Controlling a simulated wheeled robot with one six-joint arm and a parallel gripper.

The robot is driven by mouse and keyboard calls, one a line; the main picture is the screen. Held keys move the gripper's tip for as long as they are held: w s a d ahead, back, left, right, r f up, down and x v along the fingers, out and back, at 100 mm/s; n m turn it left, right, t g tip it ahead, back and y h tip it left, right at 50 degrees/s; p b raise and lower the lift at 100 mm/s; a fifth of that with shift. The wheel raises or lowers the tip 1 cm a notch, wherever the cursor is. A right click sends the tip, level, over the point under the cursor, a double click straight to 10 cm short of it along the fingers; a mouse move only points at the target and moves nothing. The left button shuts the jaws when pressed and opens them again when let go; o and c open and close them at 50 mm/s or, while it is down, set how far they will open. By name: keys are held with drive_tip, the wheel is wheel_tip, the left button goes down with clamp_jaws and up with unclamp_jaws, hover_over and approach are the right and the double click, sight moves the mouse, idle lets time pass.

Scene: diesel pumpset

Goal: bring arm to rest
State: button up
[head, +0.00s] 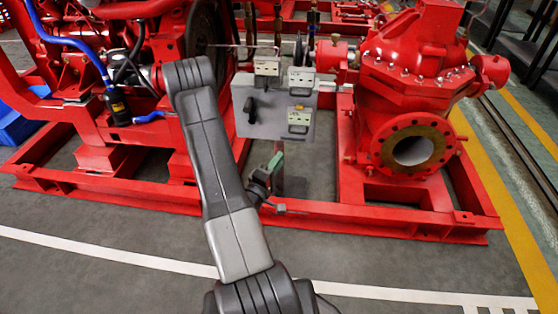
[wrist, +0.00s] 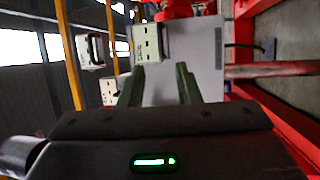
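My gripper (head: 275,162) is in front of and below the grey panel (head: 272,125) in the head view. It has green fingers. In the wrist view its two fingers (wrist: 162,84) stand apart with only the pale panel (wrist: 205,60) showing between them, so it is open and empty. My grey arm reaches up and bends back down to the gripper. I cannot tell the exact gap between fingertips and panel.
The panel carries white boxes (head: 300,80) and a black handle (head: 250,108). A red pump (head: 415,60) with a round flange (head: 412,150) stands at right, and red engine framing at left. A red base rail (head: 370,222) runs in front. The grey floor (head: 110,275) ahead is clear.

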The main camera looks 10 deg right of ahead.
sight(298, 133)
drive_tip(key=b+x, duration=0.2)
drive_tip(key=x, duration=1.2)
drive_tip(key=shift+d, duration=0.1)
drive_tip(key=shift+w, duration=0.5)
drive_tip(key=shift+s+f, duration=0.1)
